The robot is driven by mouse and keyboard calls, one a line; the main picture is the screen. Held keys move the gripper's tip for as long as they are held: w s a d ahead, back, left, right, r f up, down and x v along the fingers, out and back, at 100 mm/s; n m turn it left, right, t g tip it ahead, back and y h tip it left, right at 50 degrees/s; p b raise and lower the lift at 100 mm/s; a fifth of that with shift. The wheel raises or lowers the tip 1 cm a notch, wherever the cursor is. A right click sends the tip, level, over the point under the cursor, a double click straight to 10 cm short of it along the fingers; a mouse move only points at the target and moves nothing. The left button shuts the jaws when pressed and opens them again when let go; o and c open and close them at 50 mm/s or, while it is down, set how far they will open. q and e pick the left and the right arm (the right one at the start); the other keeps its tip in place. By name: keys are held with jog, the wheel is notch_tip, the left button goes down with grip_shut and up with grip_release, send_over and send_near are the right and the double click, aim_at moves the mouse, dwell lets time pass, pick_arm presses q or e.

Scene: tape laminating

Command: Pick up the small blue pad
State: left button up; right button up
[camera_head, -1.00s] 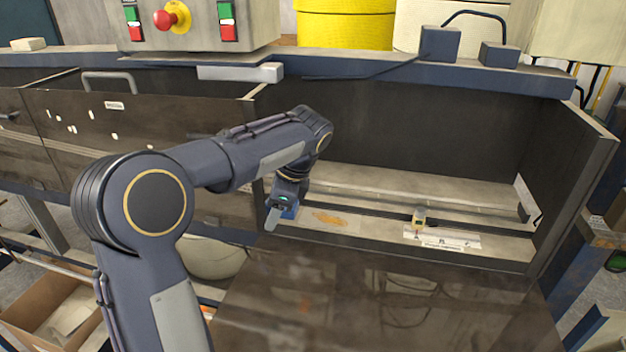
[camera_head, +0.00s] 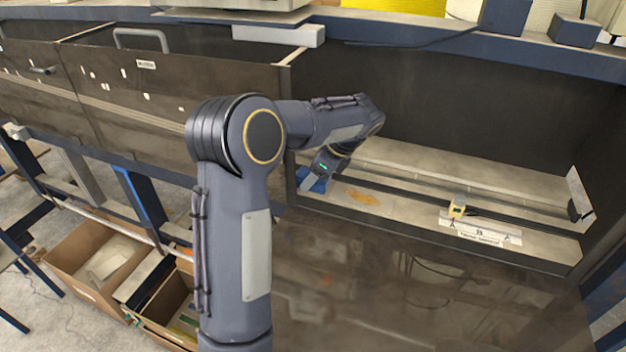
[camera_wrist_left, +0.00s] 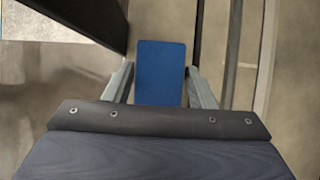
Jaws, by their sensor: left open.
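The small blue pad (camera_wrist_left: 160,72) lies between the two open fingers of my left gripper (camera_wrist_left: 160,85) in the left wrist view. A narrow gap shows on each side of it, and its near end is hidden by the gripper body. In the head view the blue pad (camera_head: 317,185) shows beside my left gripper (camera_head: 308,182) at the left end of the long recessed tray (camera_head: 415,222). The gripper points down there. I cannot tell whether the fingers touch the pad. My right gripper is not in view.
An orange stain (camera_head: 363,197) marks the tray floor. Dark walls stand behind and at the right, and a dark panel (camera_head: 400,290) lies in front.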

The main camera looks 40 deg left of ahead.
pick_arm(q)
jog(key=shift+a+f, duration=0.1)
jog(key=shift+f, duration=0.1)
jog(key=c, duration=0.6)
jog(key=shift+d+r, duration=0.2)
jog(key=shift+r, duration=0.25)
jog(key=r, duration=0.6)
jog(key=shift+w+d+r, duration=0.15)
jog(key=shift+d, duration=0.25)
jog(key=w+d, duration=0.2)
jog(key=d, duration=0.4)
jog(key=w+d, duration=0.1)
jog(key=d, duration=0.5)
jog(key=w+d, duration=0.2)
jog(key=d, duration=0.4)
jog(key=shift+w, duration=0.35)
